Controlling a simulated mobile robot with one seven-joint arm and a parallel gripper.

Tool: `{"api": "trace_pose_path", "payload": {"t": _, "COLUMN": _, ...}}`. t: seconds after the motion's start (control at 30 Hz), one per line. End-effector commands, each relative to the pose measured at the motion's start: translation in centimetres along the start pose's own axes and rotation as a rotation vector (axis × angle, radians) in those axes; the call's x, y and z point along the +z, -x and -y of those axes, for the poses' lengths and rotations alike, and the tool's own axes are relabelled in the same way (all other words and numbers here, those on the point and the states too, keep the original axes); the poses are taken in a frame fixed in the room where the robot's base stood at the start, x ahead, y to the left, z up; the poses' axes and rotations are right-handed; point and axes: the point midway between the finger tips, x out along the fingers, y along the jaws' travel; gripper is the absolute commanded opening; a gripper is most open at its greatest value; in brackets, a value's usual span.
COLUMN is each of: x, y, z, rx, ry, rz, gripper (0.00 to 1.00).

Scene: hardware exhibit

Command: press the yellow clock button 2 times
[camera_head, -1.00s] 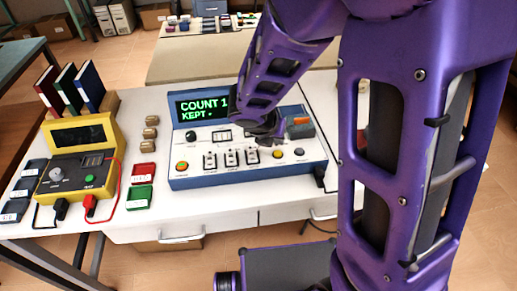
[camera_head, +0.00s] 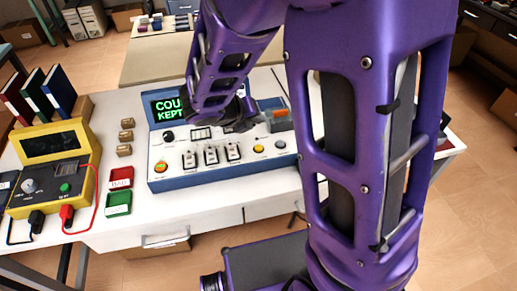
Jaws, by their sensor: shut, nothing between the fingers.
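The blue and white console (camera_head: 220,172) stands on the white table. The yellow button (camera_head: 258,148) is on the right part of its top face, in plain view. My gripper (camera_head: 242,124) is small and dark at the end of my purple arm. It appears just behind and left of the yellow button in the picture, over the console, apart from the button. Its fingers look shut and empty, but are hard to make out. The green display (camera_head: 170,107) shows "COU" and "KEPT"; my arm hides the rest.
The console also has an orange-yellow button (camera_head: 160,167), several switches (camera_head: 211,155), a grey button (camera_head: 280,145) and a black knob (camera_head: 168,136). A yellow meter (camera_head: 50,165), red tray (camera_head: 121,177) and green tray (camera_head: 118,203) lie left.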

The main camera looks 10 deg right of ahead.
Motion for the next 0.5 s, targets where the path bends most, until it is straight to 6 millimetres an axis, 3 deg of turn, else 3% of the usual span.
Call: {"api": "trace_pose_path", "payload": {"t": 0.5, "x": -3.6, "y": -4.9, "z": -3.6, "rx": 0.000, "ry": 0.000, "rz": 0.000, "gripper": 0.00}}
